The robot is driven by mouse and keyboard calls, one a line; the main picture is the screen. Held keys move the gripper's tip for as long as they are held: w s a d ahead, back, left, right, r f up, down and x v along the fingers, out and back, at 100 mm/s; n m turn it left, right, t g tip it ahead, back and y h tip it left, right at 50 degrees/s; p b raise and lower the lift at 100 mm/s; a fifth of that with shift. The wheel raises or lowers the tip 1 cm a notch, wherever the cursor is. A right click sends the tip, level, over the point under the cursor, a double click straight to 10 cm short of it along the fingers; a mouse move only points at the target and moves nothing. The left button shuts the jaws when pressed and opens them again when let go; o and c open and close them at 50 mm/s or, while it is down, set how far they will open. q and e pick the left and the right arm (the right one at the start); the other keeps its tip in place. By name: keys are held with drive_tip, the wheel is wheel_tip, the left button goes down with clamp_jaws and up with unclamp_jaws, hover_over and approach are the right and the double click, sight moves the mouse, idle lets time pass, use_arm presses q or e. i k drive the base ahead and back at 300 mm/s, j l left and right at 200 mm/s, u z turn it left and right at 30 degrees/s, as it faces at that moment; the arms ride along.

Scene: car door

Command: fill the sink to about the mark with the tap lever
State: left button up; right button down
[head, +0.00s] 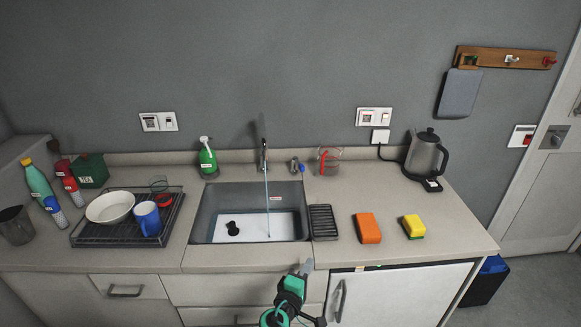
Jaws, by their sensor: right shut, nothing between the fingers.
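The sink (203,212) is a grey basin set in the counter. A tap (263,156) stands at its back edge, and a thin stream of water (267,205) falls from it into the basin. The tap lever is too small to make out clearly. A black plug-like thing (232,229) is at the bottom left. My right gripper (302,268) is shut and empty, in front of the counter's front edge, below the sink. My left gripper is not in view.
A dish rack (110,238) with a bowl and blue mug stands left. A green spray bottle (208,158) and measuring jug (328,161) stand behind. A soap tray (323,222), orange block (366,228), yellow sponge (413,227) and kettle (425,158) are right.

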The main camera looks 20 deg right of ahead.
sight(295, 159)
drive_tip(key=i, duration=1.3)
